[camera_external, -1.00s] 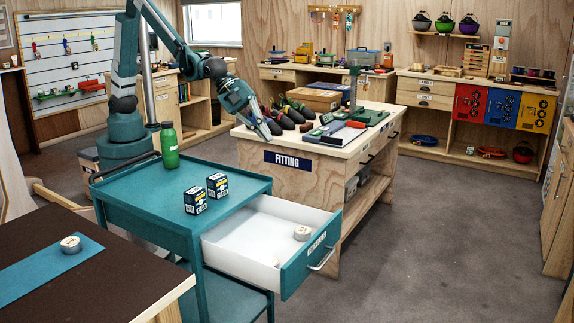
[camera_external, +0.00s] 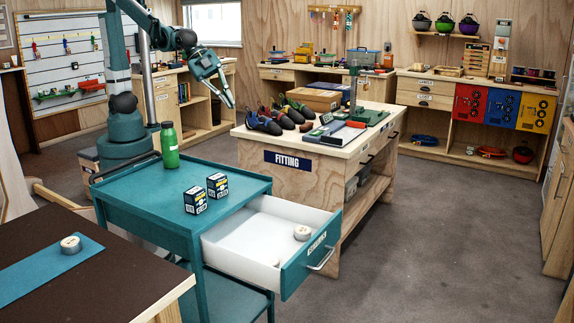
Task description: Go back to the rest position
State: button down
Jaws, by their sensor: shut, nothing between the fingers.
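My gripper (camera_external: 231,103) is shut and empty. It hangs in the air behind the teal cart, to the left of the climbing shoes on the fitting table, and points down to the right. It touches nothing that I can see. My arm arches up from its base at the left, and its top runs out of the picture.
The teal cart (camera_external: 160,199) carries a green bottle (camera_external: 169,146) and two small boxes (camera_external: 194,200) (camera_external: 217,186). Its drawer (camera_external: 310,265) stands open with a tape roll (camera_external: 302,232) inside. The fitting table (camera_external: 375,140) holds several shoes (camera_external: 263,124). Grey floor (camera_external: 440,230) is clear at right.

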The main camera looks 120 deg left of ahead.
jog(key=s+a+f+n, duration=0.1)
jog(key=s+n, duration=0.1)
jog(key=s, duration=0.8)
jog(key=s+a+f+n, duration=0.1)
jog(key=s+n, duration=0.2)
jog(key=s, duration=0.8)
jog(key=s+a+f+n+g, duration=0.1)
jog(key=s+n, duration=0.1)
jog(key=s, duration=0.8)
jog(key=shift+s+a+f+n, duration=0.2)
jog(key=shift+a+f+n, duration=0.1)
jog(key=shift+f+n, duration=0.1)
